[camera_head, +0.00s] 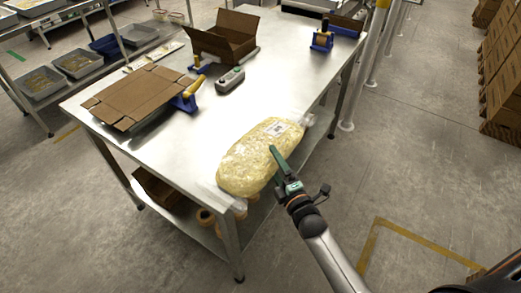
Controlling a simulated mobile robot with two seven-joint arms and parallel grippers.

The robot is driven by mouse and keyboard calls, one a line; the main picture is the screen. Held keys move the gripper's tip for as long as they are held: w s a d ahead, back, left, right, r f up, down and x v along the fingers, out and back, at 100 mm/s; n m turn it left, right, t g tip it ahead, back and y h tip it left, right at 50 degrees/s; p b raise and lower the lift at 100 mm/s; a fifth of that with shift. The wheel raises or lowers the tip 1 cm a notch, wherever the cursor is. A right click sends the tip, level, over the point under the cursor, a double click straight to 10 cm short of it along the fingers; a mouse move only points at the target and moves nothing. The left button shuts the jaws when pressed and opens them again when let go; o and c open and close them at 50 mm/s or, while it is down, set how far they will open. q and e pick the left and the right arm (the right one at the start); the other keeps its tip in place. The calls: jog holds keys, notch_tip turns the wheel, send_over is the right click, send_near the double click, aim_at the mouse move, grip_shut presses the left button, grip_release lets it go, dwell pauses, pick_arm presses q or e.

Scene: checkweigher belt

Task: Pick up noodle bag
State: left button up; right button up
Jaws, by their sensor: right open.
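The noodle bag (247,158) is a clear plastic bag of pale yellow noodles with a white printed label. It lies on the near right corner of the steel table (190,130), with its clear ends at the upper right and lower left. My right gripper (273,153) has green fingers and comes in from the lower right. Its fingertips are at the right side of the bag, overlapping it in the view. It is open, and I cannot tell whether it touches the bag. My left gripper is not in view.
On the table are flat cardboard (133,98), an open cardboard box (222,38), a grey control box (230,80) and blue tape dispensers (322,38). Grey trays (40,83) stand on a rack at left. Stacked boxes (503,75) stand at right. The table's middle is clear.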

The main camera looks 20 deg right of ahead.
jog(key=shift+s+f, duration=0.15)
jog(key=shift+f, duration=0.15)
grip_shut()
dwell(0.4)
jog(key=shift+r, duration=0.2)
